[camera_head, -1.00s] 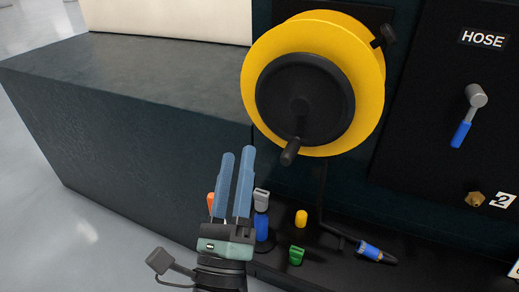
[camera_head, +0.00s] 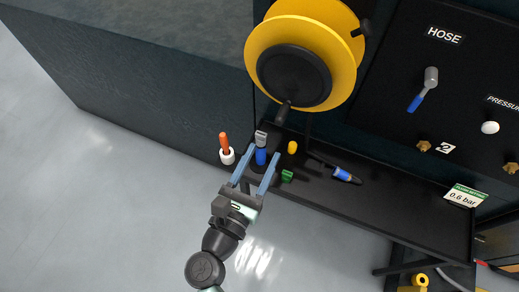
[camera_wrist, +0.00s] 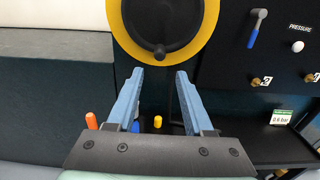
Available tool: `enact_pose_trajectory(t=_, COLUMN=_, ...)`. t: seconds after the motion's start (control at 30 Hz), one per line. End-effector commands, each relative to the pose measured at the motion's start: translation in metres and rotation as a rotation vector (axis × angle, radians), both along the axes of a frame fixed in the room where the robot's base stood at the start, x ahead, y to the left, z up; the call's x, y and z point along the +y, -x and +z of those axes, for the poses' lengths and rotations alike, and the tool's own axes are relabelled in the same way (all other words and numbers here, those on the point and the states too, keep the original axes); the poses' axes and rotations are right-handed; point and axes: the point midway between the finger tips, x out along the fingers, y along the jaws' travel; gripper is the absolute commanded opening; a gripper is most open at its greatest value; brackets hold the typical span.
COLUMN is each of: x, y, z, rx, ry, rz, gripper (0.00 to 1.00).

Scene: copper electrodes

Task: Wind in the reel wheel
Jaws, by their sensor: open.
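The reel wheel (camera_head: 334,47) is a yellow drum with a black hub on the dark panel, at the upper middle of the head view. Its dark crank handle (camera_head: 282,115) sticks out from the hub's lower edge. In the wrist view the reel (camera_wrist: 208,22) fills the top middle, and the handle (camera_wrist: 159,52) shows as a round knob at the hub's bottom. My gripper (camera_head: 263,160) is open and empty, with two blue fingers apart. In the wrist view the knob lies above and between the fingertips (camera_wrist: 160,72). The fingers do not touch the handle.
A blue-handled HOSE lever (camera_head: 423,90) is to the right.

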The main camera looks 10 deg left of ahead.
Motion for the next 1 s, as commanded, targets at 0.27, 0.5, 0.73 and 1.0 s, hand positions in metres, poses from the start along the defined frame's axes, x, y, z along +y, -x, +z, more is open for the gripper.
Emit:
enact_pose_trajectory(t=0.27, x=-0.007, y=-0.027, z=0.001, rx=-0.004, ry=0.002, rz=0.0, gripper=0.52)
enact_pose_trajectory(t=0.5, x=-0.014, y=-0.056, z=0.001, rx=-0.003, ry=0.003, rz=0.0, gripper=0.52)
enact_pose_trajectory(t=0.73, x=-0.021, y=-0.082, z=0.001, rx=-0.004, ry=0.003, rz=0.0, gripper=0.52)
enact_pose_trajectory(t=1.0, x=-0.023, y=-0.088, z=0.0, rx=-0.002, ry=0.004, rz=0.001, gripper=0.52)
